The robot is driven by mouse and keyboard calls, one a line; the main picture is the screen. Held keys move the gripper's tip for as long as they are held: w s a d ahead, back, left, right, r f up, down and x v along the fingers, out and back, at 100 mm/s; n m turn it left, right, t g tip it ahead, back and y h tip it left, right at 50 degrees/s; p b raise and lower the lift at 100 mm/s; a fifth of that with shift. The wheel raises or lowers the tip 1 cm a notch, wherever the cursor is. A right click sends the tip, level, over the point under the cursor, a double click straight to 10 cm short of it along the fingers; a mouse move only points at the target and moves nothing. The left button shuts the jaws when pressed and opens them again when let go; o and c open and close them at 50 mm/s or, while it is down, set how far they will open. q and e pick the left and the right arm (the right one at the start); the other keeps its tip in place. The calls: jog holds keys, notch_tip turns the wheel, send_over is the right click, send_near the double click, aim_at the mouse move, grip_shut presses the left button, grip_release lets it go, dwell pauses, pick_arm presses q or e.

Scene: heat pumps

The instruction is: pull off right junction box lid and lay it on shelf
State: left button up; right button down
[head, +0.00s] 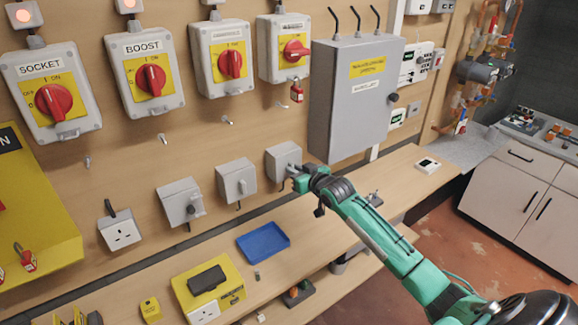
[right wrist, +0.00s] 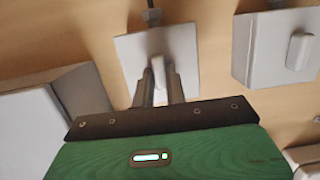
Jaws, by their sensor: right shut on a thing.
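The right junction box (head: 282,158) is a small grey box on the wooden wall, the rightmost of a row of similar boxes. My right gripper (head: 294,177) is at its front, with the arm reaching in from the lower right. In the right wrist view, my right gripper (right wrist: 158,88) is shut on the raised grip of the square grey lid (right wrist: 190,50). I cannot tell if a gap stands between lid and box. The wooden shelf (head: 325,203) runs along the wall below. My left gripper is not in view.
A blue tray (head: 263,242) and a yellow socket box (head: 208,290) are on the shelf. The middle junction box (head: 236,181) is just left of the right one. A large grey enclosure (head: 352,95) juts out above right. Bare shelf lies right of the tray.

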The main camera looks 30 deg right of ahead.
jog(key=shift+s, duration=0.1)
jog(key=f+p+v, duration=0.1)
jog(key=p+v, duration=0.3)
jog(key=v, duration=0.3)
dwell(0.6)
jog(key=shift+f, duration=0.1)
